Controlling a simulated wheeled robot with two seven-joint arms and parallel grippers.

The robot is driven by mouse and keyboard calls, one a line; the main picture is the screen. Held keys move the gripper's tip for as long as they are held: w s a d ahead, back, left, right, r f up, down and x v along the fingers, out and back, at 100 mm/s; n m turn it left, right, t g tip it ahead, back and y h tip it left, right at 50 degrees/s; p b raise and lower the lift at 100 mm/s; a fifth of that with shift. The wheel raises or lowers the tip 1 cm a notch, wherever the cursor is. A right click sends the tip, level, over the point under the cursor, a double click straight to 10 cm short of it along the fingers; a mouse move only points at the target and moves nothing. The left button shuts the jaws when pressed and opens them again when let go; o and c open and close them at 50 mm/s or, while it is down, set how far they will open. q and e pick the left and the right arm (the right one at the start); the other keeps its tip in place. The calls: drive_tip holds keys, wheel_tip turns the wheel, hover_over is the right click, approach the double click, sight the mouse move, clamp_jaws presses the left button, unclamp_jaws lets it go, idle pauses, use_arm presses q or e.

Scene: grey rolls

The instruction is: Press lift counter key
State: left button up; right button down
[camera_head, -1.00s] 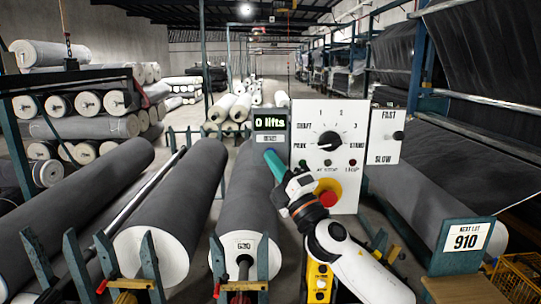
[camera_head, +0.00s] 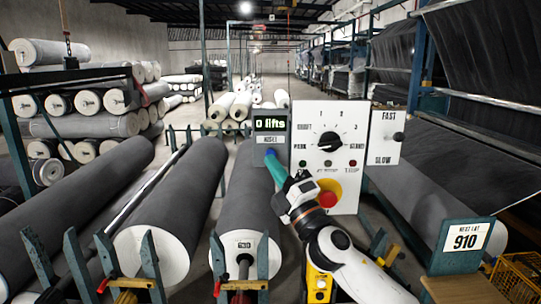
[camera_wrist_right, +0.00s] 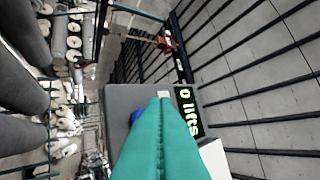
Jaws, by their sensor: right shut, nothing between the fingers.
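The lift counter (camera_head: 271,124) is a dark grey box left of the white control panel. Its green display reads "0 lifts", with a RESET label below. A blue key (camera_wrist_right: 135,116) shows on the counter's face in the right wrist view, partly hidden behind my fingers. My right gripper (camera_head: 273,157) has teal fingers, shut and empty, with the tips at the lower part of the counter, by the key. In the right wrist view its fingers (camera_wrist_right: 160,103) cover much of the box. I cannot tell whether they touch the key. My left gripper is not in view.
The white panel (camera_head: 330,120) beside the counter carries a black dial (camera_head: 330,142) and a red stop button (camera_head: 328,199). A FAST/SLOW panel (camera_head: 386,137) stands right of it. Large grey rolls (camera_head: 180,205) lie left and below. A "910" sign (camera_head: 466,240) stands at right.

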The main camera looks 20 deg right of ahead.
drive_tip(key=shift+s+a+p, duration=0.2)
drive_tip(key=shift+s+a, duration=0.05)
drive_tip(key=shift+s, duration=0.55)
drive_tip(key=shift+s+a+p, duration=0.2)
drive_tip(key=shift+s, duration=0.55)
drive_tip(key=shift+s+a+p, duration=0.2)
drive_tip(key=shift+s+a, duration=0.05)
drive_tip(key=shift+s, duration=0.55)
